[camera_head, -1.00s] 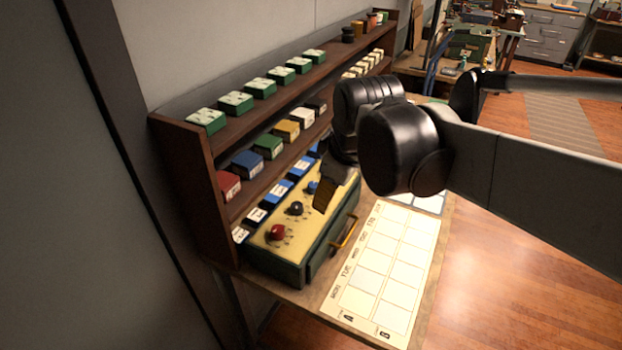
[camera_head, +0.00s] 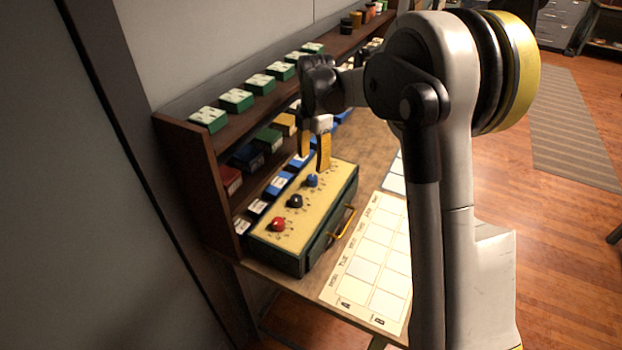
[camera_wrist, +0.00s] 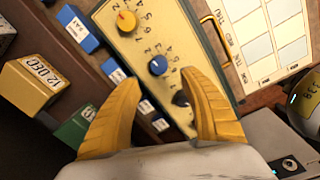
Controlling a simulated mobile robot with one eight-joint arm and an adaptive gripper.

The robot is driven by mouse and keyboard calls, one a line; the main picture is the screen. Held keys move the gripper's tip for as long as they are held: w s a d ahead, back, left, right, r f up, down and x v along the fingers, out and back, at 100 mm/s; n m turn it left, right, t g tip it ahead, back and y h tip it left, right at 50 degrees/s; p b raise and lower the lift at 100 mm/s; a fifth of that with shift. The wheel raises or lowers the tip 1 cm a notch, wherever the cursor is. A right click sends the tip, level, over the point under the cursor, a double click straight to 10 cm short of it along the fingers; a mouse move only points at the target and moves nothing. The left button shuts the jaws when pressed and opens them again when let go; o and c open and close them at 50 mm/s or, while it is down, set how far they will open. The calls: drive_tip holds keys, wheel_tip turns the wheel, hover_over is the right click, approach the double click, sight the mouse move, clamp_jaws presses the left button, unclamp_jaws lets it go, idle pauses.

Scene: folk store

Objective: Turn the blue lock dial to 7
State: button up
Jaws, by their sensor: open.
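The lock box (camera_head: 318,213) has a cream top with a row of dials and a green side. The blue lock dial (camera_head: 312,180) is toward the far end, past the black dial (camera_head: 295,201) and the red dial (camera_head: 279,224). In the wrist view the blue dial (camera_wrist: 157,65) shows between and beyond my fingertips, with small numbers around it; its setting is too small to read surely. My gripper (camera_head: 314,163) has yellow fingers, is open and empty, and hangs above the box, apart from the dial. It also shows in the wrist view (camera_wrist: 159,76).
A yellow dial (camera_wrist: 126,20) shows in the wrist view. A brown shelf (camera_head: 212,165) with several coloured boxes stands close behind the lock box. A brass handle (camera_head: 343,222) sticks out in front, beside a paper calendar (camera_head: 347,288) on the table.

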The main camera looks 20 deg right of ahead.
sight(312, 177)
drive_tip(key=f+b, duration=0.1)
drive_tip(key=f, duration=0.3)
drive_tip(key=f+b, duration=0.1)
drive_tip(key=f, duration=0.3)
drive_tip(key=shift+w+a, duration=0.1)
drive_tip(key=shift+w, duration=0.1)
drive_tip(key=shift+r, duration=0.1)
clamp_jaws()
